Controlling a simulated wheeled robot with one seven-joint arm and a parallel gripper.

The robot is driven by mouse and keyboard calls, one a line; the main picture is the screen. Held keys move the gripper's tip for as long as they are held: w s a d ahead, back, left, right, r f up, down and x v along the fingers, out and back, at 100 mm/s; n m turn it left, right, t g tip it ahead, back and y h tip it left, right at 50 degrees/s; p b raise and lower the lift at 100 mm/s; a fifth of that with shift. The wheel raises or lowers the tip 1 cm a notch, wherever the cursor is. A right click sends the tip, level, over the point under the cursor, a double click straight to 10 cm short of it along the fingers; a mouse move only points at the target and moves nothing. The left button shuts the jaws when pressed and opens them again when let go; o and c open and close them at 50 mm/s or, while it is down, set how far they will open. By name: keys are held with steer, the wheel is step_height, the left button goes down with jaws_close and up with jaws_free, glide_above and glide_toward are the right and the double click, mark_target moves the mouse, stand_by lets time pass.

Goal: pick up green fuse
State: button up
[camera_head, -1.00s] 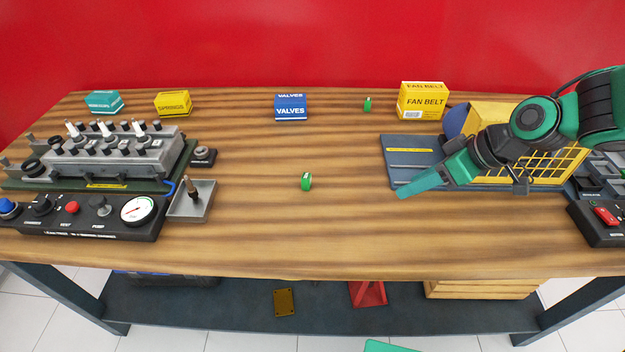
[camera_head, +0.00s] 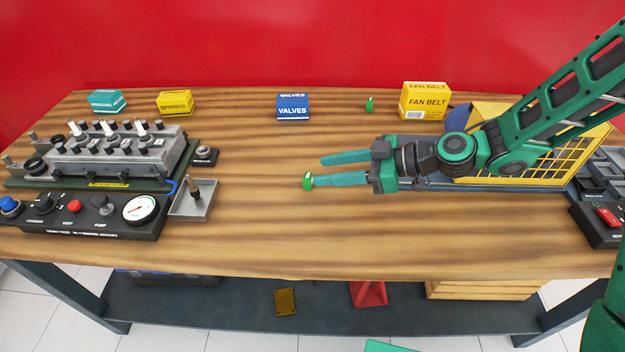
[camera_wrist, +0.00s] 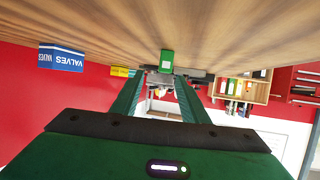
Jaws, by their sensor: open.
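A small green fuse (camera_head: 308,182) stands on the wooden table (camera_head: 270,230) near the middle. A second small green fuse (camera_head: 370,104) stands farther back, left of the fan belt box. My gripper (camera_head: 320,170) is open and empty, its fingers spread and pointing left. In the head view, the tip of the nearer finger is right by the middle fuse; I cannot tell if they touch. In the wrist view, a green fuse (camera_wrist: 166,60) shows just beyond the gap between the fingertips of my gripper (camera_wrist: 161,76).
A blue valves box (camera_head: 293,107), a yellow springs box (camera_head: 175,103) and a yellow fan belt box (camera_head: 425,101) stand at the back. A grey tray (camera_head: 207,212) and an engine trainer (camera_head: 110,155) are at left. A yellow cage (camera_head: 560,150) is at right.

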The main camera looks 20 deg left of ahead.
mark_target(311, 175)
steer(key=shift+s+x, duration=0.15)
steer(key=shift+x, duration=1.3)
steer(key=shift+s+x, duration=0.15)
steer(key=shift+x, duration=1.35)
steer(key=shift+d+f, duration=0.1)
steer(key=shift+f, duration=0.05)
jaws_close()
